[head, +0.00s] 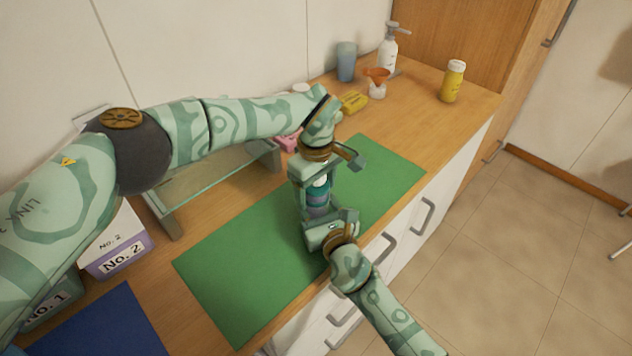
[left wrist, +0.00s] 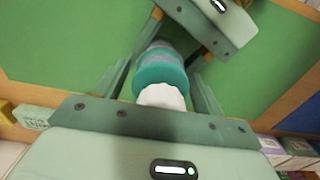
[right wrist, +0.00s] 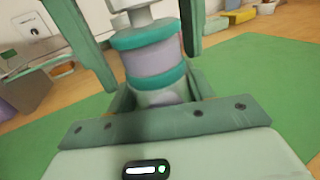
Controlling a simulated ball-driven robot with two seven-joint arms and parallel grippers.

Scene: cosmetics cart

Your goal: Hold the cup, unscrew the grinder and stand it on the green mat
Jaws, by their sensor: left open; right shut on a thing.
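The grinder (head: 319,194), teal and lavender with a white top, stands upright above the green mat (head: 240,275). In the right wrist view the grinder (right wrist: 149,58) sits on a greyish lavender lower part, which seems to be the cup (right wrist: 160,97). My right gripper (head: 317,213) is shut on the cup from the front, low down. My left gripper (head: 318,188) points down from above, open, with its fingers on either side of the grinder. In the left wrist view the white top (left wrist: 160,97) lies between these fingers with gaps. The cup's base is hidden.
A blue mat (head: 95,325) and labelled boxes (head: 115,245) are at the left. A low rack (head: 215,180) stands behind the green mat. The mat's right part is clear.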

